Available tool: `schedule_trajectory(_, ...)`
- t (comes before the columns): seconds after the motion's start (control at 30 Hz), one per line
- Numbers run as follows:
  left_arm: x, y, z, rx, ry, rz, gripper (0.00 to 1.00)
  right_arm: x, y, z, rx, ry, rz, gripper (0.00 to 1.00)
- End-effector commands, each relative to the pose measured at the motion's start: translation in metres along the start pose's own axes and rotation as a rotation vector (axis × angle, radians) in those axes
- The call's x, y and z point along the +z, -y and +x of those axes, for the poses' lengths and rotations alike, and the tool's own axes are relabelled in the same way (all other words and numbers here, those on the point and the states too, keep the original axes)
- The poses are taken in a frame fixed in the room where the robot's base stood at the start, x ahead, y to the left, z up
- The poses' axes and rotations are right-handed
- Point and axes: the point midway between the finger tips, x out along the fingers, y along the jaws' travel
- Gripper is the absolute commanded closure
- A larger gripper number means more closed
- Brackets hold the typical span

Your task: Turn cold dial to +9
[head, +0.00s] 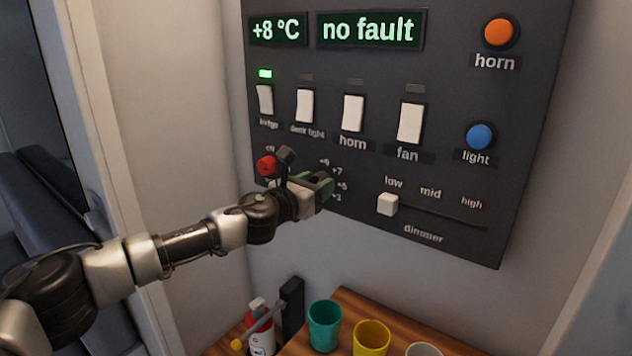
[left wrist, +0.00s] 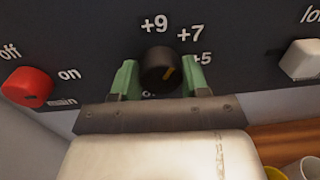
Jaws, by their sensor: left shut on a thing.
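The cold dial (left wrist: 158,66) is a round black knob with a short orange pointer mark, which slants up and to the right, roughly toward the "+7" label. The labels "+9", "+7" and "+5" show around it in the left wrist view. My left gripper (left wrist: 160,78) has its green fingers on either side of the dial and is shut on it. In the head view my left gripper (head: 320,186) covers the dial at the lower left of the panel. The display (head: 276,30) reads "+8 °C". My right gripper is in neither view.
A red main switch (left wrist: 27,86) is left of the dial. The white dimmer slider (head: 388,204) is to its right. Rocker switches, including the fan switch (head: 410,122), are above. Below are a teal cup (head: 324,326), a yellow cup (head: 371,339) and an extinguisher (head: 260,330).

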Motion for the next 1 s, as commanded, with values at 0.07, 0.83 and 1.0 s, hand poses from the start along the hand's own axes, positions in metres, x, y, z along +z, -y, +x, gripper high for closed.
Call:
schedule_trajectory(0.07, 0.003, 0.000, 0.000, 0.001, 0.003, -0.066, 0.78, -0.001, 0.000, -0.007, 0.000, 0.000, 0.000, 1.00)
schedule_trajectory(0.83, 0.002, 0.000, 0.000, 0.004, 0.029, -0.577, 0.78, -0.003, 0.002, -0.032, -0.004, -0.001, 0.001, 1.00)
schedule_trajectory(1.0, 0.002, 0.000, 0.000, 0.005, 0.031, -0.606, 0.78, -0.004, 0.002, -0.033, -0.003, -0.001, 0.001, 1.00)
